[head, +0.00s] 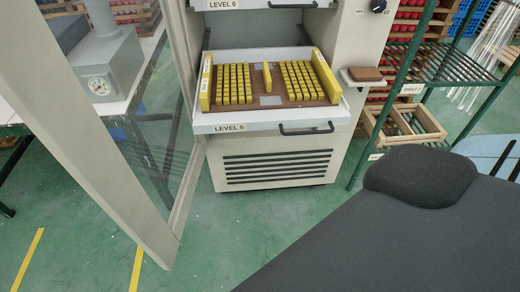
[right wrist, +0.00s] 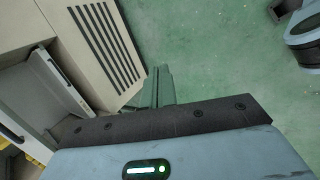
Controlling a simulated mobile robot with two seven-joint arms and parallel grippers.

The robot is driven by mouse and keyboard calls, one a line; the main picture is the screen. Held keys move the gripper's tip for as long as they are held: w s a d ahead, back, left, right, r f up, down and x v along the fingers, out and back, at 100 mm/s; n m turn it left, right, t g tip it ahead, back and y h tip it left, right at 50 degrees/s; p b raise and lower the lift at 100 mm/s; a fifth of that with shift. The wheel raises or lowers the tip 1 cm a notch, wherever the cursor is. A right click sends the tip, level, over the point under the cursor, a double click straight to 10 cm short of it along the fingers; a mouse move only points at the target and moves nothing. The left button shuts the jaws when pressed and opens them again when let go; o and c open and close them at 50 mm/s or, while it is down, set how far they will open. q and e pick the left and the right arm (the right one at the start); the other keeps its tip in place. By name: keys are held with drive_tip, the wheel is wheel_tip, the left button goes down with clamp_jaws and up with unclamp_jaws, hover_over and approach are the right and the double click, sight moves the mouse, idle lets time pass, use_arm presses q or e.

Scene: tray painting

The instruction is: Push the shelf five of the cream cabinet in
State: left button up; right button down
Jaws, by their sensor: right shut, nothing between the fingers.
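The cream cabinet (head: 275,155) stands with its glass door (head: 140,130) swung open to the left. Shelf five (head: 268,122), labelled LEVEL 5, sticks out of the cabinet and has a black handle at the right of its front. On it lies a brown tray (head: 268,101) with rows of yellow blocks. In the right wrist view my right gripper (right wrist: 160,74) is shut and empty, below the cabinet's vent slots (right wrist: 108,45). A pale shelf front (right wrist: 62,85) shows at the left there, apart from the fingers. My left gripper is not in view.
Shelf six (head: 262,5) is above. A small ledge with a brown pad (head: 364,74) juts from the cabinet's right side. A green rack (head: 405,80) stands at the right, a bench with a gauge (head: 98,85) at the left. Green floor is clear in front.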

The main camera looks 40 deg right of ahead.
drive_tip(key=w+r+n+t+h, duration=0.45)
drive_tip(key=w+n, duration=0.35)
drive_tip(key=w, duration=0.5)
drive_tip(key=n+t, duration=0.7)
drive_tip(key=n, duration=0.5)
approach(239, 125)
drive_tip(key=shift+h, duration=0.45)
drive_tip(key=x, duration=0.5)
drive_tip(key=shift+w+f, duration=0.15)
drive_tip(key=shift+w, duration=0.05)
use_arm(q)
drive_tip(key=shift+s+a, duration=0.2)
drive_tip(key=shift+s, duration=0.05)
use_arm(e)
drive_tip(key=shift+w+d, duration=0.4)
drive_tip(key=shift+w, duration=0.25)
